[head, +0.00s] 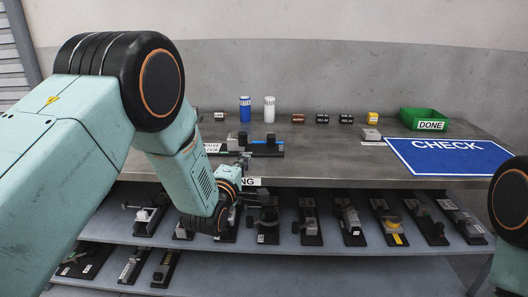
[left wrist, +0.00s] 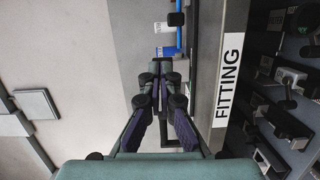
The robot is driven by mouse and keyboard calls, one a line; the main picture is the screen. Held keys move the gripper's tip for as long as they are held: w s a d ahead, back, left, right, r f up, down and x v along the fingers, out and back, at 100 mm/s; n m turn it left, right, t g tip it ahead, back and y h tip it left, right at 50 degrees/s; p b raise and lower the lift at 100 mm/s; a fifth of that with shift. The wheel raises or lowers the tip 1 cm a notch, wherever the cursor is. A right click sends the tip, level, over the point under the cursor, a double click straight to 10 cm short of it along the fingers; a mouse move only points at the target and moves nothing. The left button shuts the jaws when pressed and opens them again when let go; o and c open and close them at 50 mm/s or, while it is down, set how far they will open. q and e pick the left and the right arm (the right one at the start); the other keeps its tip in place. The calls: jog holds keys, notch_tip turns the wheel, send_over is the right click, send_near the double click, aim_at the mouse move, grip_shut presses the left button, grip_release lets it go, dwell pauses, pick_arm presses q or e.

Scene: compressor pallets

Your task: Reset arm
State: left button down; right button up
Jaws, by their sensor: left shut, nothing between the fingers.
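My left arm comes in from the left in the head view and bends down in front of the workbench. My left gripper (head: 243,163) is at the bench's front edge, beside the partly covered FITTING label (head: 251,182). In the left wrist view the gripper (left wrist: 161,68) has its fingertips together with nothing between them. The FITTING label (left wrist: 229,80) is to its right there. Only a joint of my right arm shows at the right edge of the head view; its gripper is out of frame.
The workbench (head: 320,172) holds a blue bottle (head: 245,110), a white bottle (head: 269,110), a green DONE bin (head: 424,119) and a blue CHECK mat (head: 450,158). A blue-and-black assembly (head: 266,146) sits behind the gripper. Shelves below (head: 350,246) carry several dark pallets with parts.

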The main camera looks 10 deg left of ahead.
pick_arm(q)
jog(key=s+a+f+m+g, duration=0.2)
jog(key=s+f+m+g, duration=0.8)
jog(key=s+f, duration=0.85)
jog(key=s+f+m+g, duration=0.2)
jog(key=s+f, duration=0.1)
jog(key=s, duration=0.7)
jog(key=s+f+m+g, duration=0.2)
jog(key=s+f+g, duration=0.1)
jog(key=s, duration=0.8)
jog(key=s+f+m+g+y, duration=0.1)
jog(key=s+f, duration=0.4)
jog(key=s, duration=0.6)
jog(key=shift+a+m+g, duration=0.35)
jog(key=shift+m+g, duration=0.45)
jog(key=shift+g, duration=0.2)
